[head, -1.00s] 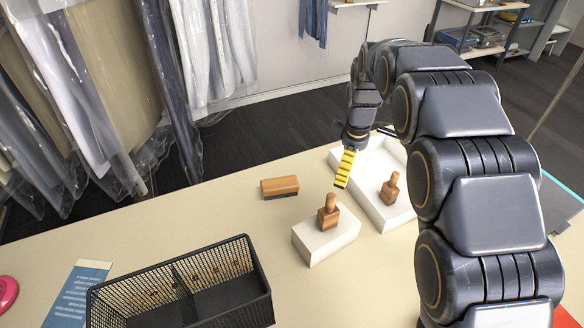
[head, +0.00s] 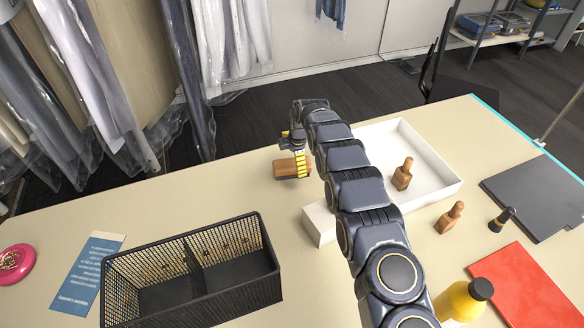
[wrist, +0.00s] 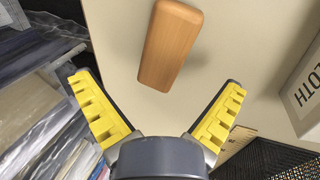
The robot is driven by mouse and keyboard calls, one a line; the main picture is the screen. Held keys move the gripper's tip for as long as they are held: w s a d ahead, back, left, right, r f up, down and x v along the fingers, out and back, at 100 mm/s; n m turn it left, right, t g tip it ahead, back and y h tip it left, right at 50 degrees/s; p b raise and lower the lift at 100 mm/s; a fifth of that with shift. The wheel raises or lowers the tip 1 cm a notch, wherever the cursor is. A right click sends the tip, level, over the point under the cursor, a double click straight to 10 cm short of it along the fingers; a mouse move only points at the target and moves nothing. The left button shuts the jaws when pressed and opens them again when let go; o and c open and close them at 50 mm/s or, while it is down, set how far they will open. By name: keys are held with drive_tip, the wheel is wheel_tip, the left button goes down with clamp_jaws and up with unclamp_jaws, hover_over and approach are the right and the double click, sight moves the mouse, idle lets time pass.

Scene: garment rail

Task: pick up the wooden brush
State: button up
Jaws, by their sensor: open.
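The wooden brush (head: 284,169), an orange-brown block, lies on the table left of my arm, partly behind a yellow finger. In the wrist view, the brush (wrist: 171,45) shows its smooth wooden top, tilted, ahead of the fingers. My gripper (head: 294,150) is over the brush in the head view. In the wrist view, my gripper (wrist: 158,84) is open with its yellow fingers spread wide. The brush lies beyond the fingertips, with nothing between the pads. Its bristle side is hidden in the wrist view.
A black mesh basket (head: 270,262) stands in front of the brush. A white box (head: 318,224), partly behind my arm, and a white tray (head: 440,192) with a wooden tool (head: 403,175) stand to the right. Table left of the brush is clear.

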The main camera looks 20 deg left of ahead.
sight(293, 164)
drive_tip(key=shift+x, duration=2.55)
drive_tip(key=shift+s+d, duration=0.15)
drive_tip(key=shift+s, duration=0.05)
drive_tip(key=c, duration=1.3)
